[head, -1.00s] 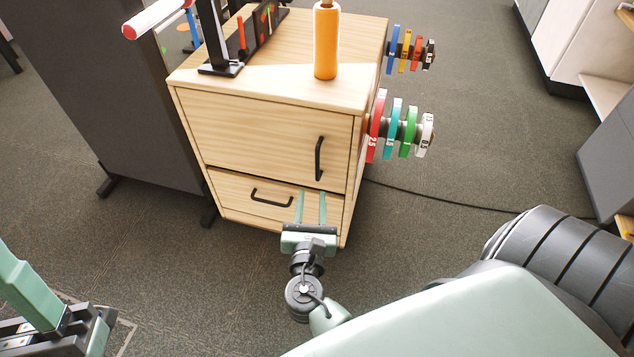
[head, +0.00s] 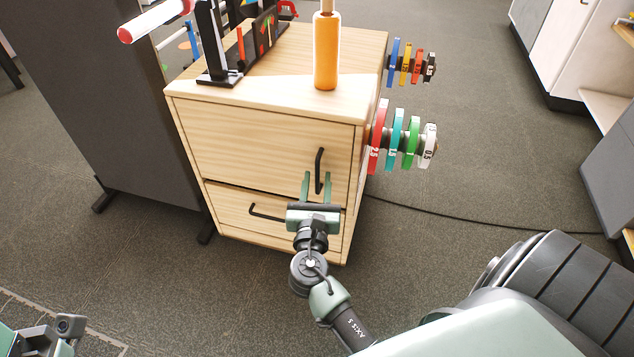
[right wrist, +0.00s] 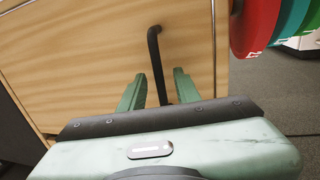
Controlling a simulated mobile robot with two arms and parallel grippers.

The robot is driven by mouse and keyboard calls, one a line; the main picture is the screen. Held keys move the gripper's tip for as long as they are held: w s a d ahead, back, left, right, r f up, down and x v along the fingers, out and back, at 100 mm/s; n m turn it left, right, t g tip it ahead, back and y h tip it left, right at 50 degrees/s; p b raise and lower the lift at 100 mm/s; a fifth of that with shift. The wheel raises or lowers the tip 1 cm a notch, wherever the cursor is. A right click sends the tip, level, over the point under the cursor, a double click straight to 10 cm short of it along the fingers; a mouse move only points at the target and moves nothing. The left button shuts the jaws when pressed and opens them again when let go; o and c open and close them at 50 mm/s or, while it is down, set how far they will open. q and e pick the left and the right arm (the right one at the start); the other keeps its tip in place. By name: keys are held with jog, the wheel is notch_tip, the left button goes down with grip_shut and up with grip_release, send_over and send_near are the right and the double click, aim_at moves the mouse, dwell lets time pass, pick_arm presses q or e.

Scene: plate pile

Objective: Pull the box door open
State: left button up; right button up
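The wooden box (head: 250,140) has an upper door with a vertical black handle (head: 319,160) near its right edge. The door looks shut. My right gripper (head: 317,180) is open, its two green fingers reaching up toward the lower part of that handle. In the right wrist view the handle (right wrist: 155,60) runs down between the spread fingers (right wrist: 157,90), and I cannot tell whether they touch it. A drawer (head: 228,203) with a horizontal black handle (head: 262,213) is below the door. Part of my left arm shows at the lower left, but its fingers do not.
An orange bottle (head: 326,52) and a black stand (head: 218,75) are on the box top. Colored weight plates (head: 396,138) stick out from its right side. A dark panel (head: 95,100) stands close on the left. The carpet in front is clear.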

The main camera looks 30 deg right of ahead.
grip_shut()
dwell(1.3)
